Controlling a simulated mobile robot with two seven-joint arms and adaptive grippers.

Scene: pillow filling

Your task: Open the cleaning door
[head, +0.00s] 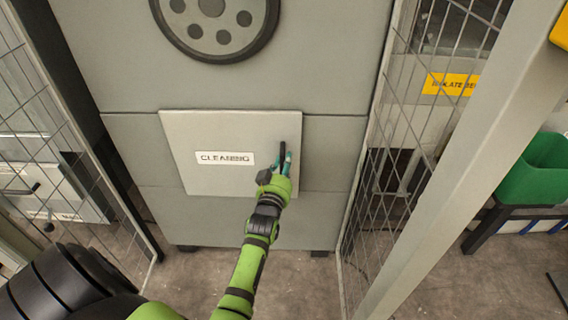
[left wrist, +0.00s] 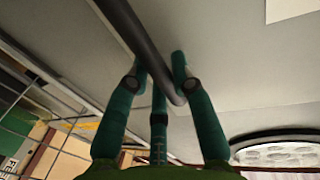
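The cleaning door (head: 225,178) is a light grey panel with a white "CLEANING" label, set in the front of a grey machine. It looks closed, lying against the machine. Its black bar handle (head: 282,152) is at the right edge, and shows large in the left wrist view (left wrist: 140,40). My left gripper (head: 286,164) is at the handle, with its green fingers (left wrist: 160,75) on both sides of the bar near its end. The fingers look closed on it, though the contact is partly hidden. My right gripper is not in view.
Wire mesh fences (head: 62,130) (head: 395,140) stand on both sides of the machine, with a grey post (head: 470,150) at the right. The floor (head: 305,285) before the machine is clear.

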